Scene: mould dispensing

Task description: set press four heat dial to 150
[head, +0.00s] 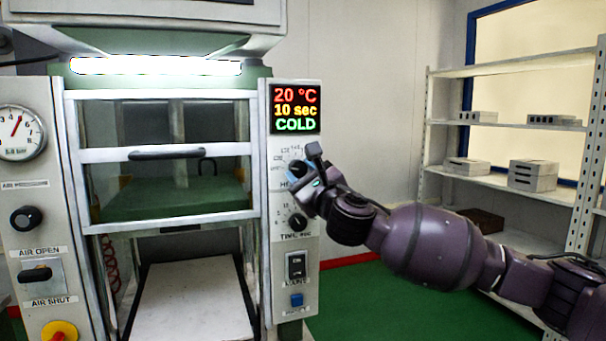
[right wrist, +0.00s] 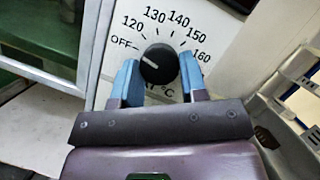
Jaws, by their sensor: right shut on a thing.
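The press has a black heat dial (right wrist: 158,64) on its right-hand panel, with marks from OFF through 120, 130, 140, 150 and 160. The white line on the dial points left, towards OFF. My right gripper (right wrist: 160,72) has its blue fingers on either side of the dial and is shut on it. In the head view, my right gripper (head: 303,184) covers much of the dial and its label. The display (head: 296,109) above reads 20 °C, 10 sec and COLD. My left gripper is not in view.
Below the heat dial are a time dial (head: 297,221), a black rocker switch (head: 296,265) and a blue button (head: 296,300). The guard frame (head: 165,222) stands to the left. A shelf rack (head: 500,182) with grey blocks stands at the right.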

